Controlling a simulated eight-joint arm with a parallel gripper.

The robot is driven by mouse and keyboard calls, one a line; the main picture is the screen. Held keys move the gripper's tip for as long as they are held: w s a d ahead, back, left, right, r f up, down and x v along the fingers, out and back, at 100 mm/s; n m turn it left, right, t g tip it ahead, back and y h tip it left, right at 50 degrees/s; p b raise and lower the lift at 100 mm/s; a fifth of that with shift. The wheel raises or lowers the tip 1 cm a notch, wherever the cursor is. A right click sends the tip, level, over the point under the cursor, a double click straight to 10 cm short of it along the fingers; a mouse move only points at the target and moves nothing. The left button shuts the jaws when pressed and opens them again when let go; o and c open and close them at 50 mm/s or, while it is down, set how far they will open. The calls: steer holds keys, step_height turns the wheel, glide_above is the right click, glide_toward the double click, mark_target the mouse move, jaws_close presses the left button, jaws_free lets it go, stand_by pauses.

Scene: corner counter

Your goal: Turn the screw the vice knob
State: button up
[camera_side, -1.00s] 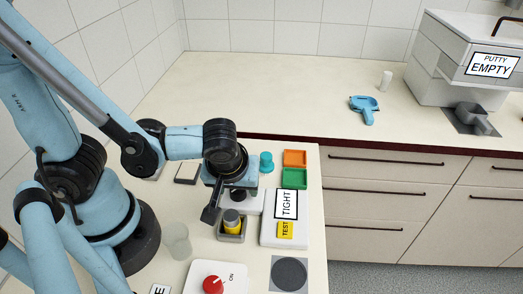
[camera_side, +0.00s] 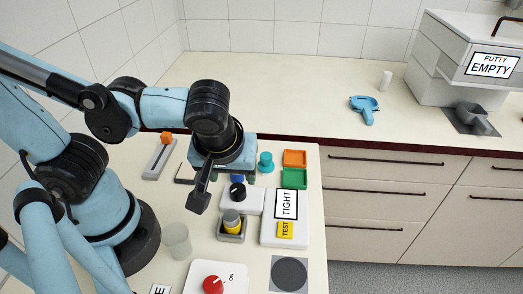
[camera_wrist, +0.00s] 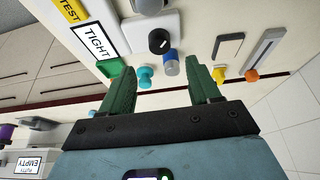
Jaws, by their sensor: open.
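A white block with a black round knob (camera_side: 237,192) on it stands beside the TIGHT panel (camera_side: 270,225). In the wrist view the black knob (camera_wrist: 160,41) lies beyond my fingertips, with a blue cylinder (camera_wrist: 170,63) nearer. I cannot tell for sure which of these is the vice knob. My gripper (camera_wrist: 163,70) is open, its two green fingers apart with nothing held between them. The TIGHT sign (camera_wrist: 97,40) also shows in the wrist view.
A teal knob (camera_side: 265,162), orange block (camera_side: 295,158) and green block (camera_side: 294,178) are to the right. The far counter is mostly clear.

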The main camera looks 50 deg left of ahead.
steer(key=shift+v, duration=2.15)
steer(key=w+a+m+t+h, duration=0.3)
steer(key=w+a+m+t, duration=0.1)
steer(key=w+a+m, duration=0.4)
steer(key=shift+w+a+m, duration=0.2)
steer(key=shift+a+m, duration=0.4)
steer(key=shift+a, duration=0.35)
